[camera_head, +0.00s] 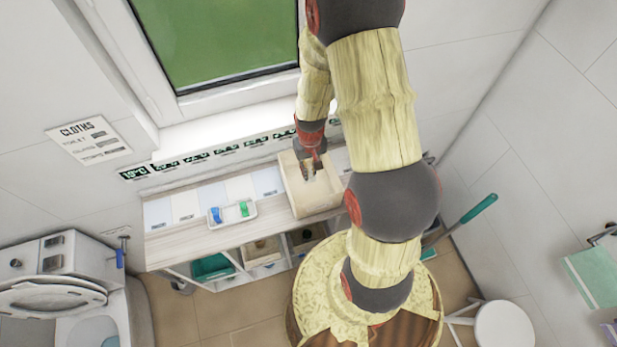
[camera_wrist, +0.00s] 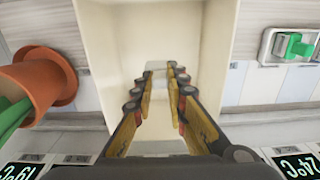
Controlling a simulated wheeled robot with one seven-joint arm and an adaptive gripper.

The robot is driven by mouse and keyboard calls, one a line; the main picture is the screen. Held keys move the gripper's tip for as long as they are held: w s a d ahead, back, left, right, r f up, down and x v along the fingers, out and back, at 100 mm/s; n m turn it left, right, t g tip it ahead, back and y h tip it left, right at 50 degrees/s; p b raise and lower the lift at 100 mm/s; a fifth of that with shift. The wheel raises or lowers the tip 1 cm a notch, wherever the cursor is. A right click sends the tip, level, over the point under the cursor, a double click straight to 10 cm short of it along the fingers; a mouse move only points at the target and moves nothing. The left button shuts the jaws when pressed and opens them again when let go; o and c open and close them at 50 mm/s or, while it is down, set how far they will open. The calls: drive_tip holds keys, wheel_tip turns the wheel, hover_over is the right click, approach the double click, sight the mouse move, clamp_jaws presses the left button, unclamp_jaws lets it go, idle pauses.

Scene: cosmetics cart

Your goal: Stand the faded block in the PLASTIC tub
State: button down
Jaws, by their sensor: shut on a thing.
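My gripper (camera_head: 309,172) reaches down into an open cream box (camera_head: 326,198) on the shelf top. In the wrist view my gripper (camera_wrist: 160,84) has its fingers inside the cream box (camera_wrist: 100,45), closed on a small pale block (camera_wrist: 155,68). The block shows only as a whitish patch between the fingertips; its shape and tilt are hard to tell. In the head view it is hidden by the gripper. A teal tub (camera_head: 212,267) sits in the lower compartments at the left. I cannot read a PLASTIC label on any tub.
A white tray (camera_head: 231,216) with blue and green items stands left of the box. A terracotta pot (camera_wrist: 48,83) shows beside the box in the wrist view. Other bins (camera_head: 262,250) fill lower compartments. The window and wall are close behind; a toilet (camera_head: 60,295) stands left.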

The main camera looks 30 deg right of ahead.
sight(310, 176)
drive_tip(key=shift+f, duration=2.55)
drive_tip(key=shift+f, duration=0.15)
drive_tip(key=c, duration=1.8)
unclamp_jaws()
drive_tip(key=shift+o, duration=0.2)
